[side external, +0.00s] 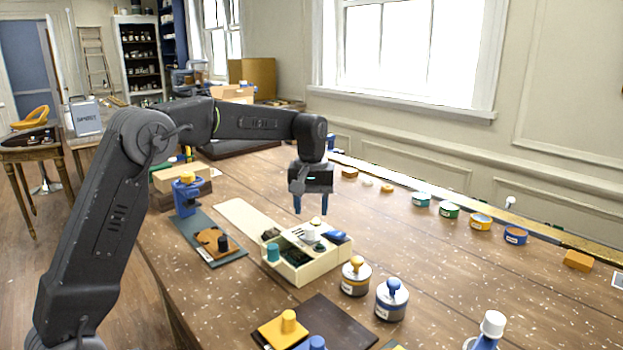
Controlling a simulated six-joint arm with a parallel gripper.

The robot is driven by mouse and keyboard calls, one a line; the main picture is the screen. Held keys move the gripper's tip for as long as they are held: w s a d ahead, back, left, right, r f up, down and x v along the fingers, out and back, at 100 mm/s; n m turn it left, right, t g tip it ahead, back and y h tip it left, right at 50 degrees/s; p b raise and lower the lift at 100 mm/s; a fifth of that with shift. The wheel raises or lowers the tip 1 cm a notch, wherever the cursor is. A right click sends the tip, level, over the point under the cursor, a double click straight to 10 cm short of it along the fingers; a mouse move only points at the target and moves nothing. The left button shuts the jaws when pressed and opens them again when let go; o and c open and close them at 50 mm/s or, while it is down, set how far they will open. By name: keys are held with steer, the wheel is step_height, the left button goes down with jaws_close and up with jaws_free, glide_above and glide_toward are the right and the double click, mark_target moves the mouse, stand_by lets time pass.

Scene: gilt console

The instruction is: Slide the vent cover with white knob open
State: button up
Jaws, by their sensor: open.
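My gripper (311,204) hangs above the far part of the cream box, its two blue fingers pointing down, apart and with nothing seen between them. The cream box (312,270) sits on the wooden table and holds several small objects. A small white knob (309,233) shows in or on this box, just below my fingers. Another white knob (493,323) stands on a blue piece at the bottom right edge, partly cut off. I cannot tell for sure which white knob belongs to the vent cover, or how far the cover is slid.
Two knobbed tins, one yellow-topped (355,277) and one blue-topped (391,299), stand right of the box. A dark panel with a yellow-knobbed plate (283,331) lies in front. A dark green board (207,239) lies left. Several small tins line the far edge.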

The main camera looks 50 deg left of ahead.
mark_target(311, 230)
step_height(311, 230, up, 8)
stand_by(0.6)
steer(key=s+d+r+m+t, duration=0.15)
steer(key=s+d, duration=0.25)
steer(key=s, duration=0.4)
steer(key=s+d+r+m+t, duration=0.1)
steer(key=s+d+m+t, duration=0.15)
steer(key=s, duration=0.45)
steer(key=s+d+f+m, duration=0.2)
steer(key=s+f, duration=0.2)
steer(key=s, duration=0.3)
steer(key=s+d+f+m+t, duration=0.1)
steer(key=s+f+m, duration=0.2)
steer(key=s, duration=0.4)
steer(key=shift+d+f+t, duration=0.3)
steer(key=shift+d+f, duration=0.05)
steer(key=shift+f, duration=0.35)
